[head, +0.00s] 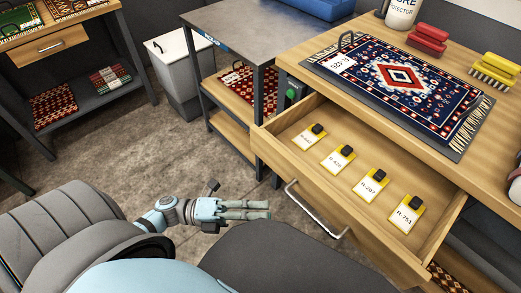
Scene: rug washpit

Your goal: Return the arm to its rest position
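My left arm comes in from the lower left. Its gripper (262,209) is pale blue-grey and points right, low over the concrete floor in front of the open drawer. Its two fingers lie close together in this view, and I see nothing held between them. Whether they are parted or closed is unclear from this angle. The gripper is apart from the drawer and its handle. My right gripper is not in view.
The open wooden drawer (270,138) juts out with several yellow tags inside and a metal handle (311,209) on its front. Above it, a patterned rug (399,78) lies on the bench. A grey table (235,33) and a lidded bin (175,75) stand behind. Floor (130,155) left of the drawer is clear.

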